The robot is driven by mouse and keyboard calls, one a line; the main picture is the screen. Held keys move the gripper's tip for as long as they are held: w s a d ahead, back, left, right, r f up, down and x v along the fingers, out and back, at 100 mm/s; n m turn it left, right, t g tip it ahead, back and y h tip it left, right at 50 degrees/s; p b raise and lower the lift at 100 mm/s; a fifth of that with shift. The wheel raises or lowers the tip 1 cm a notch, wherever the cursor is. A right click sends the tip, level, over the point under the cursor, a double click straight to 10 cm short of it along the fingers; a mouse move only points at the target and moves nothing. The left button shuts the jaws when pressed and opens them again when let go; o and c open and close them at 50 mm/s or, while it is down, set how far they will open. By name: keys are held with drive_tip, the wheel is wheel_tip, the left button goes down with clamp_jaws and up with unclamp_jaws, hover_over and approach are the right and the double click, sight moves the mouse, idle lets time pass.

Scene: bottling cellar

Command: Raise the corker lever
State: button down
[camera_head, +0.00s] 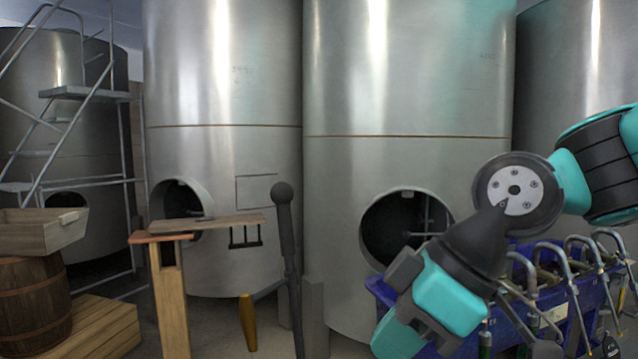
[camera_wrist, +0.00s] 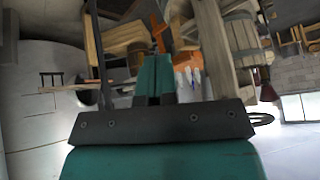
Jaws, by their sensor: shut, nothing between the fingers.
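The corker's dark upright post (camera_head: 290,250) with a round knob on top stands in the head view, left of my gripper. A short dark arm with a yellow-orange grip (camera_head: 248,322) slants down and left from this post and looks like the lever; its grip hangs low. My gripper (camera_head: 397,336) is at the lower right of the head view, apart from the lever, with a clear gap between them. Its teal fingers, also in the wrist view (camera_wrist: 154,80), are shut and empty. I cannot pick out the lever surely in the wrist view.
A blue crate (camera_head: 382,291) with several metal spouts stands behind and right of my gripper. A narrow wooden stand (camera_head: 168,295) is left of the corker. A barrel (camera_head: 35,310) and wooden box (camera_head: 42,232) are far left. Large steel tanks (camera_head: 405,90) close off the back.

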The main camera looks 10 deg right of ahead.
drive_tip(key=w+r+n+t+y, duration=0.2)
drive_tip(key=w+r+n+t, duration=0.1)
drive_tip(key=w+r+n, duration=0.5)
drive_tip(key=n+t+y, duration=0.2)
drive_tip(key=n+y, duration=0.1)
drive_tip(key=n, duration=0.5)
approach(291, 187)
drive_tip(key=p+x, duration=0.5)
drive_tip(key=x, duration=0.1)
drive_tip(key=shift+w+a, duration=0.15)
drive_tip(key=shift+a, duration=0.15)
drive_tip(key=shift+w+a+f+p, duration=0.25)
drive_tip(key=shift+a+f+p, duration=0.05)
drive_tip(key=shift+f, duration=0.05)
